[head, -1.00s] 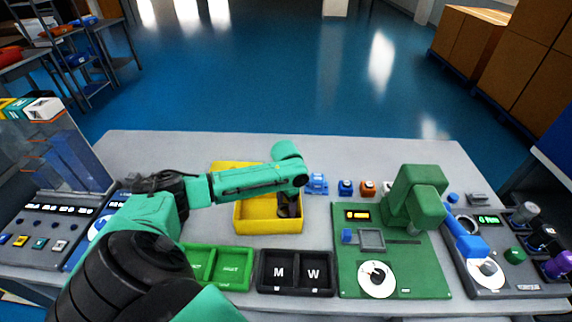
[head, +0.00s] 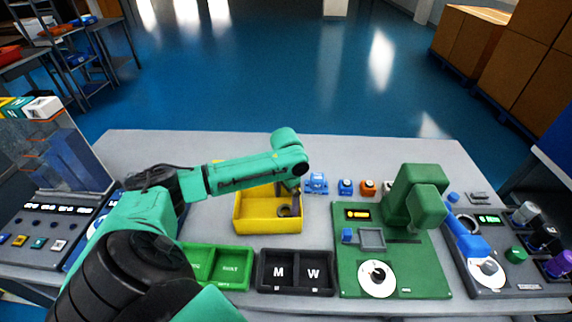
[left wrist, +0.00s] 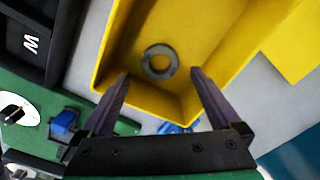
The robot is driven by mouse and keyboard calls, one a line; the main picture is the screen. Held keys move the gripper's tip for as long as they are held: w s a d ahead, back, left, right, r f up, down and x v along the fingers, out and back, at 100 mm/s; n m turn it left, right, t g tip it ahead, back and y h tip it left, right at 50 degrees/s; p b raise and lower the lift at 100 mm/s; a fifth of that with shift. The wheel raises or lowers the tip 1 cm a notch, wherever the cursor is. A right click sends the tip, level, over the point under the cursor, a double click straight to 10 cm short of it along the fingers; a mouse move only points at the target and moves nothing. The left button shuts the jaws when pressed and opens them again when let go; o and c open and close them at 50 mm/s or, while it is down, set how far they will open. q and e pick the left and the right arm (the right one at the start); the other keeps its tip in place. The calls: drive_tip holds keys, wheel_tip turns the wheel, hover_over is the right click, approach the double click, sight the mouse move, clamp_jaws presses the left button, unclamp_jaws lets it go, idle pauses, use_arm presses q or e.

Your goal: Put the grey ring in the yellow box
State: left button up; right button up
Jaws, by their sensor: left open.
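The yellow box (head: 267,226) stands on the grey table, left of the middle in the head view. The grey ring (left wrist: 147,62) is inside the box, seen in the left wrist view near a corner of the box's floor. It also shows small in the head view (head: 285,212), partly behind my left gripper. My left gripper (left wrist: 160,76) is open and empty, with its fingers spread apart above the ring. In the head view the left gripper (head: 292,199) hangs over the right part of the box. My right gripper is in neither view.
A black tray marked M and W (head: 295,289) and a green tray (head: 230,268) stand in front of the box. A green machine (head: 410,195) stands to the right. Small blue and orange parts (head: 368,187) line the back.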

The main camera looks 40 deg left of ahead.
sight(286, 210)
use_arm(q)
wheel_tip(286, 210, up, 8)
drive_tip(key=shift+r+b, duration=0.15)
drive_tip(key=shift+b, duration=0.2)
